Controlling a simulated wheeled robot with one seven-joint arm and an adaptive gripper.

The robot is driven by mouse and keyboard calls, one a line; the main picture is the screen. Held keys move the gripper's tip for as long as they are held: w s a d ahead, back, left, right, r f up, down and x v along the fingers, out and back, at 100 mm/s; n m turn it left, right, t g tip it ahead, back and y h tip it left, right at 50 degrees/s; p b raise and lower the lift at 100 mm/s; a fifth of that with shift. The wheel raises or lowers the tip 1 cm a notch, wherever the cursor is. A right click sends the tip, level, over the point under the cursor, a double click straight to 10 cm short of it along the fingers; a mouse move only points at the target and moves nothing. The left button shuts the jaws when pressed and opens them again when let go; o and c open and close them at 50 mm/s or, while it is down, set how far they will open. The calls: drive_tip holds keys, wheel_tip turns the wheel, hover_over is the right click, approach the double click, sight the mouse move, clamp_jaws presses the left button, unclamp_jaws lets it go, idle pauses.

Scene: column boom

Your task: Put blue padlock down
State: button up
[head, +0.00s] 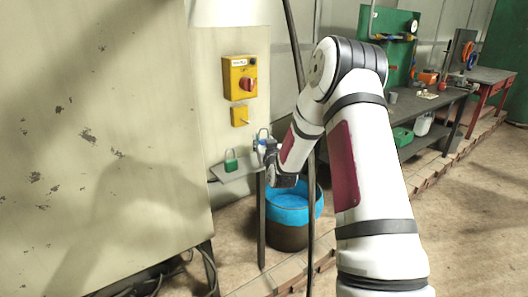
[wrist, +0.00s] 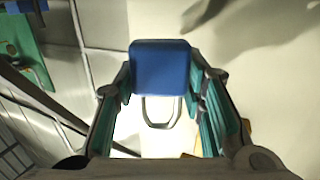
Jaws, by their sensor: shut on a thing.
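The blue padlock (wrist: 160,67) is between the two fingers of my gripper (wrist: 162,80) in the wrist view, with its grey shackle pointing toward the palm. My gripper is shut on its sides. In the head view the blue padlock (head: 263,144) shows small, with its shackle up, at my gripper (head: 268,149) above the right part of a small grey shelf (head: 238,174). I cannot tell whether the padlock touches the shelf. My gripper partly hides that end of the shelf.
A green padlock (head: 231,162) stands on the shelf to the left. A yellow switch box (head: 240,77) with a red knob and a smaller yellow box (head: 239,117) are on the wall above. A blue-rimmed bin (head: 289,212) is below right. A thin dark pole (head: 311,230) stands close by.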

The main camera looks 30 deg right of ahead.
drive_tip(key=shift+f, duration=1.75)
drive_tip(key=shift+f, duration=0.15)
drive_tip(key=o, duration=1.2)
drive_tip(key=shift+o, duration=0.2)
